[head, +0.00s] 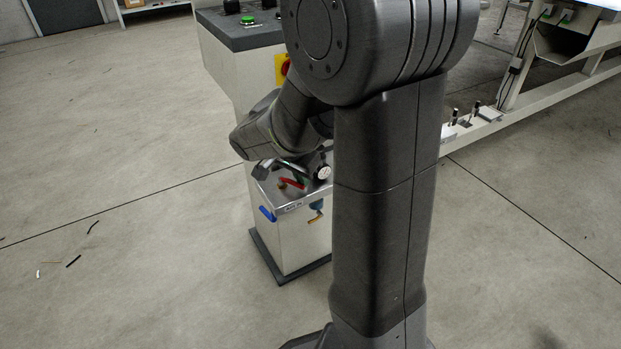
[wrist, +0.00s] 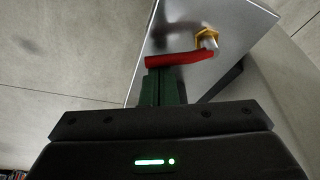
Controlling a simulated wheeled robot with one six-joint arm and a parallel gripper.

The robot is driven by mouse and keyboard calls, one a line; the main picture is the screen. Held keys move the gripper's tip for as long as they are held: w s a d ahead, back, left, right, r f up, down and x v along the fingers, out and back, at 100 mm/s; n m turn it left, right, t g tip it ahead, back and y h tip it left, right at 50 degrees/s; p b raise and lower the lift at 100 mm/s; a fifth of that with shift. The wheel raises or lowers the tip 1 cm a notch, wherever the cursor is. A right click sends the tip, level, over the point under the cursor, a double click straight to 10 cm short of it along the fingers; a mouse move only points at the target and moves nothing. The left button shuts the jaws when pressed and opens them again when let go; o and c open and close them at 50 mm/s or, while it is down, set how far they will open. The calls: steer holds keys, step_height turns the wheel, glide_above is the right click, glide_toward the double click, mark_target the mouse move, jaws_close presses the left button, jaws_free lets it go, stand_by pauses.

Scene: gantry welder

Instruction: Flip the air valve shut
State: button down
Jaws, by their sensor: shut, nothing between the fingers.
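The air valve has a red lever handle (head: 291,183) on the metal top of a low cabinet (head: 289,250). In the wrist view the red handle (wrist: 182,60) runs left from a brass nut and stem (wrist: 206,40). My gripper (wrist: 163,75) is shut and empty. Its green fingertips are right at the near side of the red handle, close to its free end; whether they touch I cannot tell. In the head view the green fingers (head: 301,178) show beside the handle, and my arm hides part of the cabinet top.
A pressure gauge (head: 323,172) stands on the cabinet top, right of the handle. A blue handle (head: 267,213) and a brass fitting (head: 315,216) are on the front. A taller console (head: 240,75) with buttons stands behind. The floor at left is mostly clear.

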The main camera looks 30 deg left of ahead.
steer(key=s+m, duration=0.1)
steer(key=m, duration=0.1)
steer(key=m+h, duration=0.1)
steer(key=m, duration=0.1)
steer(key=shift+s+a, duration=0.1)
steer(key=shift+s, duration=0.3)
steer(key=shift+s+b, duration=0.3)
steer(key=shift+a, duration=0.1)
steer(key=shift+w+d+f, duration=0.15)
steer(key=shift+w+d, duration=0.1)
steer(key=shift+w, duration=0.1)
steer(key=shift+w+d+f+b, duration=0.15)
steer(key=shift+w+d, duration=0.2)
steer(key=shift+w, duration=0.15)
steer(key=shift+w+d+f+b, duration=0.15)
steer(key=shift+w+d, duration=0.15)
steer(key=shift+w, duration=0.15)
steer(key=shift+w+d+r+p, duration=0.1)
steer(key=shift+w+r+p, duration=0.25)
steer(key=shift+r, duration=0.35)
steer(key=p+v, duration=0.6)
steer(key=v, duration=1.2)
steer(key=shift+w+a+r+p, duration=0.15)
steer(key=shift+a+r+p, duration=0.15)
steer(key=shift+r, duration=0.15)
steer(key=shift+f, duration=0.1)
